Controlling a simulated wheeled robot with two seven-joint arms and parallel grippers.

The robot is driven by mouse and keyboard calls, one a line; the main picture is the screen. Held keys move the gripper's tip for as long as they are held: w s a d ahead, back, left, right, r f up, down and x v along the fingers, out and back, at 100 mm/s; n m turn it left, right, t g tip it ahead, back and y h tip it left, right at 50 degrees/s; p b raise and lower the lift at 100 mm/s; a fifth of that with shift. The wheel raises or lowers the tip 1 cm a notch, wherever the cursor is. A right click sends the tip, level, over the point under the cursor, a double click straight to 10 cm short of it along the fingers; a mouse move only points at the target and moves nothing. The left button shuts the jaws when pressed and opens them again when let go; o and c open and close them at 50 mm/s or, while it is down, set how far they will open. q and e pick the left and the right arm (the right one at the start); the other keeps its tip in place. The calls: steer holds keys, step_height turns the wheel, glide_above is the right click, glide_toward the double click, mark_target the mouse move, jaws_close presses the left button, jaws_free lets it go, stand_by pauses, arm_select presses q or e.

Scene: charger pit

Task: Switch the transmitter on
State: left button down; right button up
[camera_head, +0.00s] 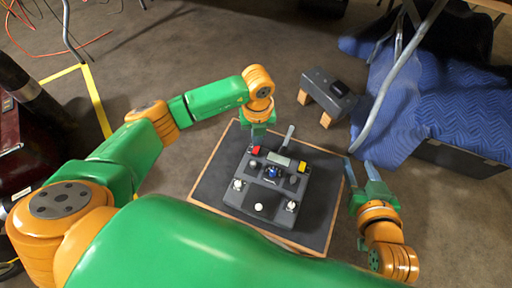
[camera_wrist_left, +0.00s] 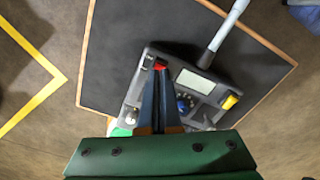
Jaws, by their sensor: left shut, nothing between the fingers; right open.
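The transmitter (camera_head: 231,197) is a dark grey box lying on a dark board. In the left wrist view the shut fingers (camera_wrist_left: 160,72) partly cover the transmitter. My right gripper (camera_head: 360,164) is open and empty, right of the board.
The dark board (camera_head: 212,180) has a light wooden edge. A grey device on wooden blocks (camera_head: 329,94) stands beyond it, near a blue quilted blanket (camera_head: 415,110) and metal legs. Yellow tape (camera_head: 97,102) marks the floor at left. Bare floor surrounds the board.

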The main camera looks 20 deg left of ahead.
arm_select(q)
steer(key=shift+f+b, duration=0.75)
steer(key=shift+f, duration=0.15)
stand_by(0.8)
step_height(320, 180, up, 7)
steer(key=p, duration=0.7)
steer(key=shift+r, duration=0.1)
